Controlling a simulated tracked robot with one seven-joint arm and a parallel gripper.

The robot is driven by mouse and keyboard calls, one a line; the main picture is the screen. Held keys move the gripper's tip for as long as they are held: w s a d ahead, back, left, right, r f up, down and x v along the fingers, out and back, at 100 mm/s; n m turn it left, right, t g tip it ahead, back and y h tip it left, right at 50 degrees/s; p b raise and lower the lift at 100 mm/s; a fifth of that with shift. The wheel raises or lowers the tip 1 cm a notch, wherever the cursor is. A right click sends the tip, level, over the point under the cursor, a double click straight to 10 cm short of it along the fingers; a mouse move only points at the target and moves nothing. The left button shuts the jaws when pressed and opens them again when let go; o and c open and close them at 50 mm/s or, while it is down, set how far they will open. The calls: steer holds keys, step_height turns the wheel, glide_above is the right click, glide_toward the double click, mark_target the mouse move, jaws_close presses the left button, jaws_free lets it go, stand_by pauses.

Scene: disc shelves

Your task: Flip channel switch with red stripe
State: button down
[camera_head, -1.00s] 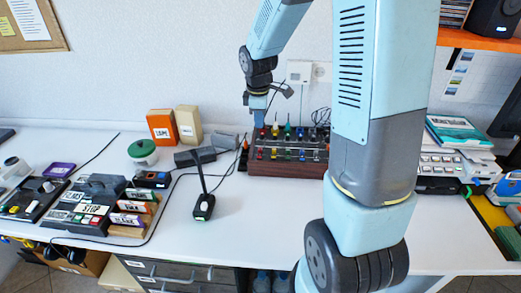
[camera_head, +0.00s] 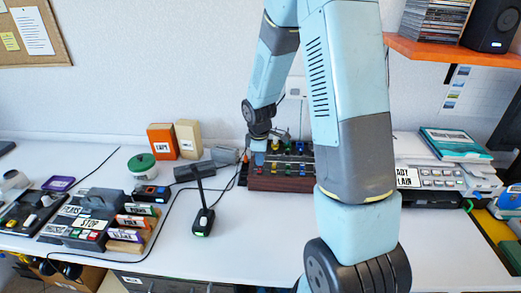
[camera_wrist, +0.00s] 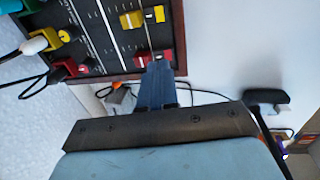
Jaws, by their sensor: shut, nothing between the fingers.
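The channel box (camera_head: 283,184), with a wooden front and a dark panel, stands at the back of the desk. In the wrist view its panel (camera_wrist: 105,45) carries a red cap (camera_wrist: 141,58) with a red mark (camera_wrist: 167,54) beside it, and a yellow cap (camera_wrist: 132,20) with a yellow mark (camera_wrist: 158,14). My gripper (camera_head: 259,158) is over the left end of the box. In the wrist view my gripper (camera_wrist: 155,66) is shut and empty, its blue-grey fingertips at the red cap. The tips partly hide that spot; I cannot tell whether they touch it.
Red (camera_wrist: 66,67) and yellow plugs with cables stand along the box's back edge. A black microphone (camera_head: 203,220) stands in front left of the box. A printer-like machine (camera_head: 435,180) is to the right. The desk front is fairly clear.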

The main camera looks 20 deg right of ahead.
mark_target(260, 169)
steer(key=shift+w+f, duration=0.2)
steer(key=shift+f, duration=1.35)
